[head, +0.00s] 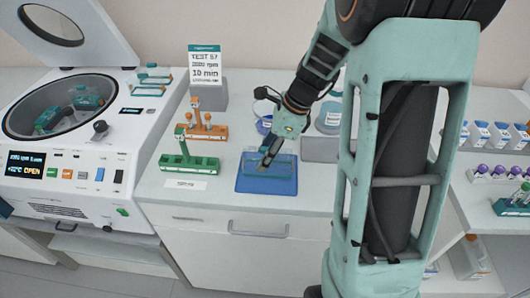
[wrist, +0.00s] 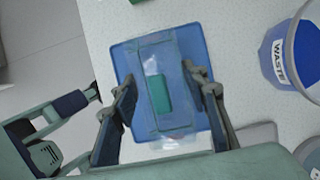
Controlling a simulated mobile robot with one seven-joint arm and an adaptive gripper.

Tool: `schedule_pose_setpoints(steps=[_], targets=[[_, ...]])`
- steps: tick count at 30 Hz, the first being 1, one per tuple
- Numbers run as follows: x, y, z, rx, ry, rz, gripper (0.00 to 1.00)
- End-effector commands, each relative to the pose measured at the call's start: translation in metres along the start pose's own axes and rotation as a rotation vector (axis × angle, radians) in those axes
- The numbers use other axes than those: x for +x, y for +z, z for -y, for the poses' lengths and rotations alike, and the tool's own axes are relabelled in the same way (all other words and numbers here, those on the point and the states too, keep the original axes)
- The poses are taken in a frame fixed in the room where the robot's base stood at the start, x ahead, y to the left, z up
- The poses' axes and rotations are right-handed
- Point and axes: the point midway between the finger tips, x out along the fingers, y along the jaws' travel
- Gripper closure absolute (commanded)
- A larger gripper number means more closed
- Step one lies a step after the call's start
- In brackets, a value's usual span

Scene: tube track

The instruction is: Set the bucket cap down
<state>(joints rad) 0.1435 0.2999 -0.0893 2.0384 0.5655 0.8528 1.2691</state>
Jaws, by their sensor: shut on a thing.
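The bucket cap (wrist: 157,58) is a clear, see-through rectangular cover with a green patch (wrist: 158,95) in its middle. My gripper (wrist: 165,88) is shut on the cap, with one finger at each side of it in the wrist view. The cap is over a blue mat (wrist: 124,52) on the counter. In the head view, my gripper (head: 266,160) points down at the mat (head: 265,187), and the cap (head: 283,166) shows as a faint clear shape there. I cannot tell whether the cap touches the mat.
A green tube rack (head: 190,164) and an orange rack (head: 205,133) stand left of the mat. The open centrifuge (head: 70,150) is further left. A blue waste bin (wrist: 287,55) stands right of the mat in the wrist view. The counter in front of the mat is narrow.

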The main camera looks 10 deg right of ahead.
Motion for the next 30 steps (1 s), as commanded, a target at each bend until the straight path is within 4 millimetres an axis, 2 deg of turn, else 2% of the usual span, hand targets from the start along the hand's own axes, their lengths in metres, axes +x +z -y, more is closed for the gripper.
schedule_pose_setpoints(steps=[24, 25, 30], targets=[[0.0085, -0.0033, -0.0001, 0.0, 0.0, 0.0, 0.82], [0.0085, -0.0033, -0.0001, 0.0, 0.0, 0.0, 0.57], [0.0084, -0.0033, -0.0001, 0.0, 0.0, 0.0, 0.39]])
